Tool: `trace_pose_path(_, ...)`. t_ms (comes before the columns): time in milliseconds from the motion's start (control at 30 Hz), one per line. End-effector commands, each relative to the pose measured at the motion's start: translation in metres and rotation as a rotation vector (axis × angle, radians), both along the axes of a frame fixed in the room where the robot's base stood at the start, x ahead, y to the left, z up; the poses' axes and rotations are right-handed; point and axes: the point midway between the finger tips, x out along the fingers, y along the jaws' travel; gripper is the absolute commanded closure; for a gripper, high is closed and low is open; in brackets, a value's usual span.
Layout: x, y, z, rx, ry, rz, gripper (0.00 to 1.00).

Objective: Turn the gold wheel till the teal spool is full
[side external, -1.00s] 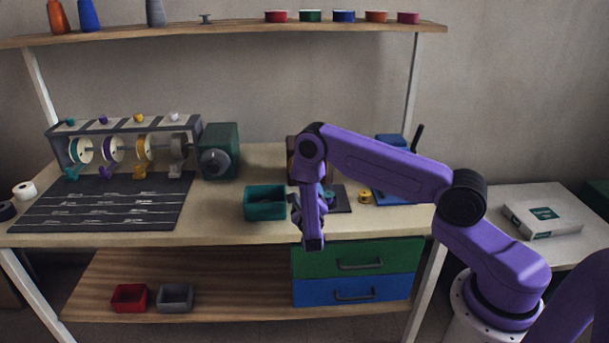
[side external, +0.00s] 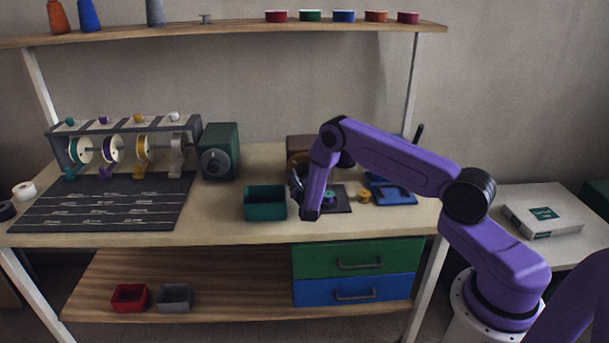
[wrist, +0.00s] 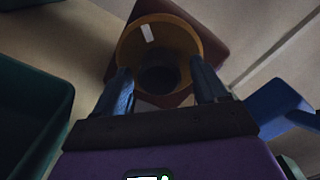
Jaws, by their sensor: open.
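The gold wheel (wrist: 182,36) is a round, hollow ring on a brown box (wrist: 218,38), ahead of my gripper (wrist: 161,68) in the wrist view. My gripper is open and empty, its blue fingers at the left and right of the wheel's near rim. I cannot tell if they touch it. In the side view my arm hides most of the wheel, and my gripper (side external: 297,188) is in front of the brown box (side external: 300,142). The teal spool (side external: 80,150) is the leftmost in the rack at the left, with pale flanges; how full it is cannot be told.
A teal bin (side external: 265,203) stands just left of my gripper. A dark green machine (side external: 220,150) stands beside the rack. A dark pad (side external: 340,203), a small yellow spool (side external: 364,196) and a blue tray (side external: 392,192) lie to the right. A shelf (side external: 220,27) runs overhead.

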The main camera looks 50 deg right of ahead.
Motion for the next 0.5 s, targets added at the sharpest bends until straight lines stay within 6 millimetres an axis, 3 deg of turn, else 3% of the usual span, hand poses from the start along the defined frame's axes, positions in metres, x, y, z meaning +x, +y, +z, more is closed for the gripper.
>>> trace_pose_path(67,-0.0001,0.0001,0.0000,0.000,0.000,0.000,0.28)
trace_pose_path(233,-0.0002,0.0003,0.0001,0.001,-0.001,0.000,0.82)
trace_pose_path(500,-0.0004,0.0005,0.0001,0.011,-0.012,-0.001,0.82)
